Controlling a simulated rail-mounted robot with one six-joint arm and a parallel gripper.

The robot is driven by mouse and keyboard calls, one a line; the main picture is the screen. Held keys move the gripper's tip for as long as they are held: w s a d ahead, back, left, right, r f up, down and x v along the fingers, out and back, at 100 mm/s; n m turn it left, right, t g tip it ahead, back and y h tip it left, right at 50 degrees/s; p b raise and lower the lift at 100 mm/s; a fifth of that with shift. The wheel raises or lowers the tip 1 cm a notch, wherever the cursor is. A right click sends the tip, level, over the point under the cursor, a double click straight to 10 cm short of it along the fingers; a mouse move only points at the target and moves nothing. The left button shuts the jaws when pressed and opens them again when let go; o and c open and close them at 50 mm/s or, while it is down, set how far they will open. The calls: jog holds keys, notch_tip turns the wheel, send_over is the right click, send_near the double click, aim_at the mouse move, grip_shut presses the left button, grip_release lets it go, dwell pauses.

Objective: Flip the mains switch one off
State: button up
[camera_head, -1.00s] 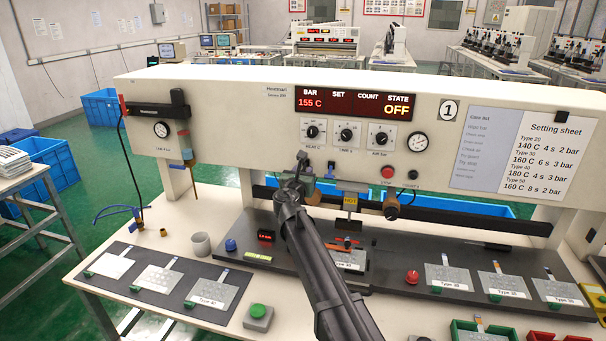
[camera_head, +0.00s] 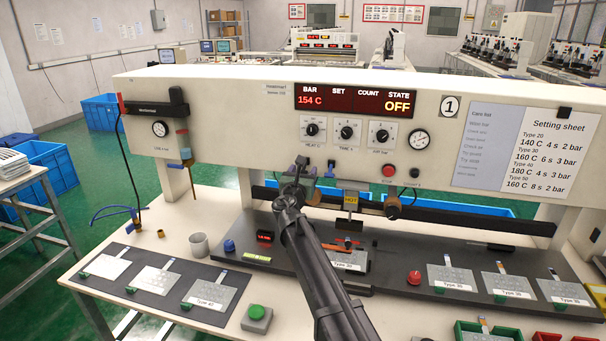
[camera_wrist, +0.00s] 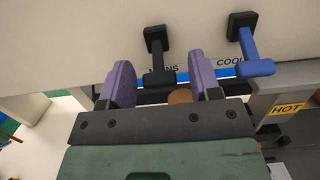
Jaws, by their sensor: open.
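In the head view my gripper (camera_head: 301,166) is just below the press panel, and my arm hides the mains switch there. The panel display (camera_head: 353,99) reads 154 C and STATE OFF.
A heater part labelled HOT (camera_head: 350,197) is just right of my gripper. A red button (camera_head: 388,171), knobs and a gauge (camera_head: 419,139) are on the panel. Below lie a dark bench plate (camera_head: 455,264), keypad films and a green button (camera_head: 257,313).

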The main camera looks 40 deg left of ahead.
jog(key=b+v, duration=0.1)
jog(key=v, duration=0.9)
jog(key=shift+s+d, duration=0.2)
jog(key=shift+s, duration=0.15)
